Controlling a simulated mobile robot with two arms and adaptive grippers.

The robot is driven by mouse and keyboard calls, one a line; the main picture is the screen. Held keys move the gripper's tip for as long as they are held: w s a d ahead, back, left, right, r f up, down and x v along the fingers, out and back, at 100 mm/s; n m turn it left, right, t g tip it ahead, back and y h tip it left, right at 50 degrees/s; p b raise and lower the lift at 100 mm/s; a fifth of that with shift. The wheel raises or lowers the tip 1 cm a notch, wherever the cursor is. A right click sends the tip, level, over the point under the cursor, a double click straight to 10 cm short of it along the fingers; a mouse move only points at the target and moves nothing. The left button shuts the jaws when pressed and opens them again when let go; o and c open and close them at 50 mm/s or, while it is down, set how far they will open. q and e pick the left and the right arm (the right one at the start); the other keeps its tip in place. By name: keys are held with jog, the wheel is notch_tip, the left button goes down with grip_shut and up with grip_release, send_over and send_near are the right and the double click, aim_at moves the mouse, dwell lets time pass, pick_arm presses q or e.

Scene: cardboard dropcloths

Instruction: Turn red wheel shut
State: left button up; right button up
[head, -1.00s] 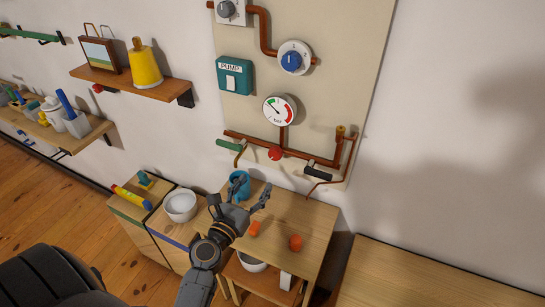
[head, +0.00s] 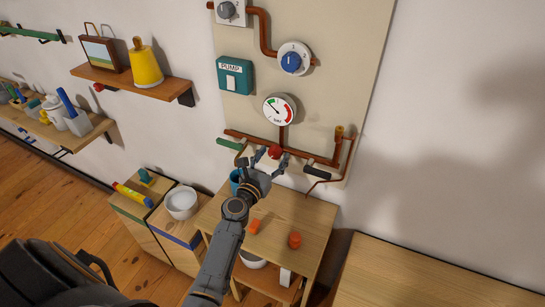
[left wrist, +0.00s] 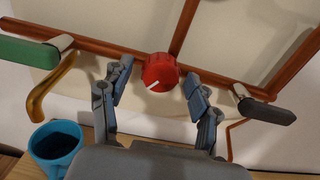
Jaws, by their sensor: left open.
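The red wheel (head: 274,151) is a small round knob with a white mark, on the copper pipe low on the wall panel. In the left wrist view the red wheel (left wrist: 160,72) sits between and just beyond the fingertips, its white mark slanting down to the left. My left gripper (head: 270,161) is open, its fingers pointing at the wheel from below; in the left wrist view its two fingers (left wrist: 157,85) stand on either side, with no clear contact visible. My right gripper is not in view.
A green lever (left wrist: 28,50) is left of the wheel and a black lever (left wrist: 266,110) right. A blue cup (left wrist: 57,146) stands below on the small table (head: 310,222), with orange items (head: 294,239). A gauge (head: 279,108) hangs above.

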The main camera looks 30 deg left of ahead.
pick_arm(q)
jog(key=c, duration=1.2)
jog(key=shift+o, duration=0.2)
